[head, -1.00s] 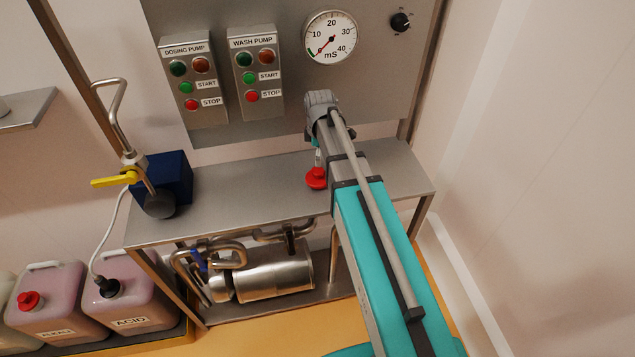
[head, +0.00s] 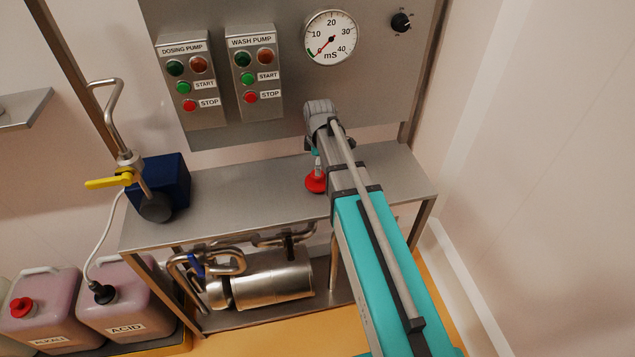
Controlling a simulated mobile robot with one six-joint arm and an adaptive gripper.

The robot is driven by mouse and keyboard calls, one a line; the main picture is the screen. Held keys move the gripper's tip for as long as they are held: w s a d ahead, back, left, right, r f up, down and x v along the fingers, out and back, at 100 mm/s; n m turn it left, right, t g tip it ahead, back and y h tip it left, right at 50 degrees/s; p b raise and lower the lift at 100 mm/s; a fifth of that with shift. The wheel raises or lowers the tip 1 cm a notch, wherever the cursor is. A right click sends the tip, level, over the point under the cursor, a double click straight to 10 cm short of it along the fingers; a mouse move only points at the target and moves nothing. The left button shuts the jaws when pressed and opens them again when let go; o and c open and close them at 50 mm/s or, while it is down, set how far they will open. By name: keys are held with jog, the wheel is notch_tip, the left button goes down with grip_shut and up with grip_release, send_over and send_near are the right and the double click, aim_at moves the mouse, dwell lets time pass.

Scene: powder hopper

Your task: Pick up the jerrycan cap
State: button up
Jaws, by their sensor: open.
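A red jerrycan cap (head: 315,182) lies on the steel bench, left of my arm. My gripper (head: 318,168) points down just above the cap, at the end of my grey and teal arm. It is open, and only a thin part of its fingers shows; the arm hides the rest. I cannot tell whether the fingertips touch the cap or reach around it. Another red cap (head: 21,307) sits on the alkali jerrycan (head: 45,312) at lower left. The acid jerrycan (head: 125,305) beside it has a black fitting with a hose.
The steel bench (head: 250,190) is clear between the cap and a dark blue box (head: 170,180) with a bent pipe and yellow lever (head: 108,182). A panel with two pump control boxes and a gauge (head: 330,38) stands behind. A steel pump (head: 265,280) sits below.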

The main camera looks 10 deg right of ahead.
jog(key=shift+s+a+f+b, duration=0.1)
jog(key=shift+a+f+b, duration=0.05)
jog(key=shift+f+b, duration=2.1)
jog(key=shift+c, duration=0.3)
jog(key=c, duration=1.1)
notch_tip(320, 180, up, 3)
jog(key=p, duration=0.3)
jog(key=shift+f, duration=0.2)
jog(key=s+r+p, duration=1)
jog(key=s, duration=0.4)
jog(key=shift+a+r, duration=0.15)
jog(key=shift+a, duration=0.15)
